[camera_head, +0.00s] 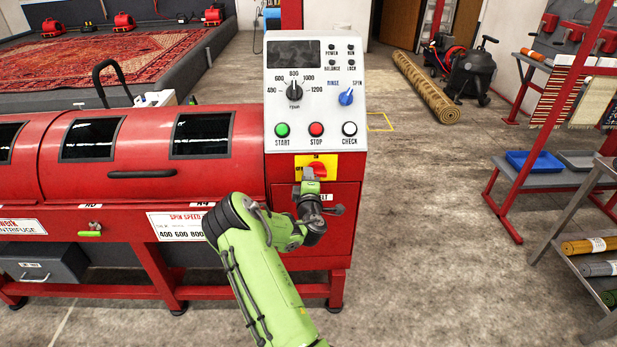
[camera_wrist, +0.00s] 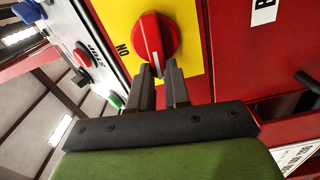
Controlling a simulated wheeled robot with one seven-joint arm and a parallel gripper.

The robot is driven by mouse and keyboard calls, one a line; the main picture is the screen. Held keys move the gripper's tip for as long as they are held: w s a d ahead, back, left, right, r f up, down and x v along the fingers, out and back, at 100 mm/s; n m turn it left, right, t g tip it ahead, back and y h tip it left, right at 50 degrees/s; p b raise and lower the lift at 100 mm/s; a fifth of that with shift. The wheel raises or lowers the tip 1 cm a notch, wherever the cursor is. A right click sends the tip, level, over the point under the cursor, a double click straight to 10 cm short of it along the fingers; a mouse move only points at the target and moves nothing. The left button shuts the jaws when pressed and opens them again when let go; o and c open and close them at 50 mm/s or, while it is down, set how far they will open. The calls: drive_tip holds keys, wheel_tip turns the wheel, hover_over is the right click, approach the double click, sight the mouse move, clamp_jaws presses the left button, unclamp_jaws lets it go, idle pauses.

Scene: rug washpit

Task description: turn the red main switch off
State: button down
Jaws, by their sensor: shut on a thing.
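The red main switch (camera_head: 318,169) is a round red knob on a yellow plate (camera_head: 301,161), low on the front of the control panel. In the wrist view the red knob (camera_wrist: 150,36) carries a white mark that points down toward my fingers. The word ON on the yellow plate (camera_wrist: 190,25) is to the left of the knob. My gripper (camera_head: 311,183) reaches the knob from the front. In the wrist view my gripper (camera_wrist: 160,74) is shut on the knob's near edge, with one finger on each side of the white mark. An OFF label is not readable.
The red centrifuge (camera_head: 150,180) extends left. A rolled rug (camera_head: 426,87) lies behind; a rack (camera_head: 560,180) stands right. Floor between is clear.

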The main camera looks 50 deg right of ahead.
drive_tip(key=shift+f+n, duration=0.15)
drive_tip(key=shift+n, duration=0.45)
drive_tip(key=shift+f, duration=0.1)
drive_tip(key=c, duration=1.1)
unclamp_jaws()
drive_tip(key=shift+w+a, duration=0.1)
